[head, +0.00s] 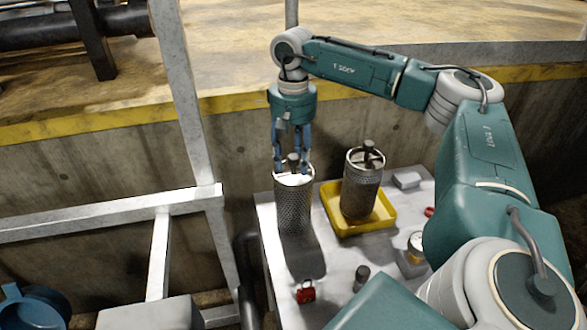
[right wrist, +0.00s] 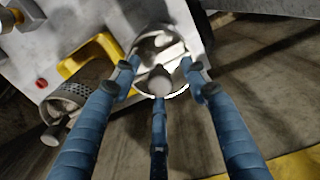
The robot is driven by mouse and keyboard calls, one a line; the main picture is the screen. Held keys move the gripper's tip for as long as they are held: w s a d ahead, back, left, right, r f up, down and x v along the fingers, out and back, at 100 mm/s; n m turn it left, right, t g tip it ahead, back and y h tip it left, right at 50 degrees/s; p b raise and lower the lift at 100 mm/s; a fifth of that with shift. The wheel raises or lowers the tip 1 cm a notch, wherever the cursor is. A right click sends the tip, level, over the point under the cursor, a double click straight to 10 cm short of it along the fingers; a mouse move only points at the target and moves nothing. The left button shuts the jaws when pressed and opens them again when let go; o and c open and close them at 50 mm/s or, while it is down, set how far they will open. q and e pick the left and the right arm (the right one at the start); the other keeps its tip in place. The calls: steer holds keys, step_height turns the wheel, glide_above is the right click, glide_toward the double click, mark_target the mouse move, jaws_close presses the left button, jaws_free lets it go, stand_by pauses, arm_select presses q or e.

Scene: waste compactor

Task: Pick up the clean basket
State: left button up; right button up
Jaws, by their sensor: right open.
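A perforated metal basket (head: 293,205) stands upright on the grey table at its left side, with a knob on top. A second, darker perforated basket (head: 361,185) stands in a yellow tray (head: 385,218) to its right. My right gripper (head: 292,163) is open and points down over the left basket, its fingers spread around the knob at the rim. In the right wrist view the open fingers (right wrist: 160,82) surround the knob of that basket (right wrist: 146,48); whether they touch it I cannot tell. My left gripper is not in view.
The table (head: 325,268) also holds a red padlock-like item (head: 306,291), a small dark cylinder (head: 361,277) and a grey block (head: 407,179). A concrete wall (head: 130,165) stands behind. Metal railings (head: 187,110) stand at left.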

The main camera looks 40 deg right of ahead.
steer(key=shift+f, duration=0.55)
jaws_close()
steer(key=shift+r, duration=0.1)
